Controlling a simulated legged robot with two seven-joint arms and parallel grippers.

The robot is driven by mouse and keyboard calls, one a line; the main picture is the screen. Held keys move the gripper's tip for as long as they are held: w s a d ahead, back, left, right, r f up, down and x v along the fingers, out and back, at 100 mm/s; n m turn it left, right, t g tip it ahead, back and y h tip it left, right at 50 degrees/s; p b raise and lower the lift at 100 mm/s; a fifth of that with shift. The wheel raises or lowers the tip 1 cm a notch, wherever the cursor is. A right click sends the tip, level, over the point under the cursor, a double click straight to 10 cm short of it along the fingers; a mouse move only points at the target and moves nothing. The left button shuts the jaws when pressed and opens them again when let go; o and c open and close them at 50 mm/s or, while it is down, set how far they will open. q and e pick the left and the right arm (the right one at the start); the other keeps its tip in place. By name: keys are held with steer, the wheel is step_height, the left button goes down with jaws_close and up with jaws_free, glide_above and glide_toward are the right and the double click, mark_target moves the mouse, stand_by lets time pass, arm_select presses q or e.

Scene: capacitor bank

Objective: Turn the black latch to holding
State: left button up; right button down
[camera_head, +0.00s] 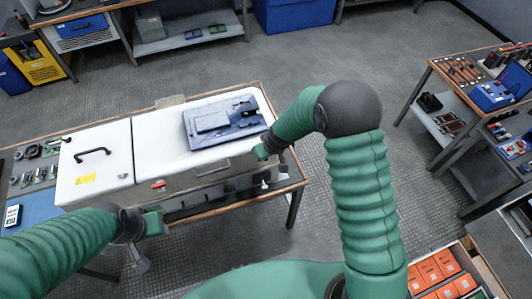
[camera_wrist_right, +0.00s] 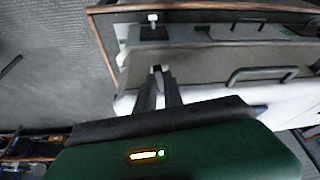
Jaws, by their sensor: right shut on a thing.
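My right gripper (camera_wrist_right: 159,72) reaches the front face of the white capacitor cabinet (camera_head: 160,140), near its right end. In the right wrist view its dark fingers are closed together on a small thing at their tips, which I take to be the black latch. The fingers hide most of it, so its angle cannot be read. In the head view the right gripper (camera_head: 262,153) sits at the cabinet's front right corner. My left gripper (camera_head: 140,262) hangs in front of the bench at the lower left, away from the cabinet's front face. Its finger opening is not clear.
A metal handle (camera_head: 211,168) is on the cabinet front, and a black handle (camera_head: 93,155) is on the left lid. A dark blue-grey case (camera_head: 225,120) lies on top. A white knob (camera_wrist_right: 152,18) stands near the bench edge. The floor behind the bench is clear.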

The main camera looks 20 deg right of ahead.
steer(key=shift+w+r+m+h, duration=0.25)
steer(key=shift+m+h, duration=0.05)
steer(key=shift+m, duration=0.5)
steer(key=c, duration=1.8)
jaws_free()
steer(key=shift+o, duration=0.3)
steer(key=shift+a+f, duration=0.1)
steer(key=shift+f, duration=0.05)
steer(key=shift+s, duration=0.1)
steer(key=b+v, duration=0.2)
steer(key=v, duration=1.4)
steer(key=shift+s+r, duration=0.25)
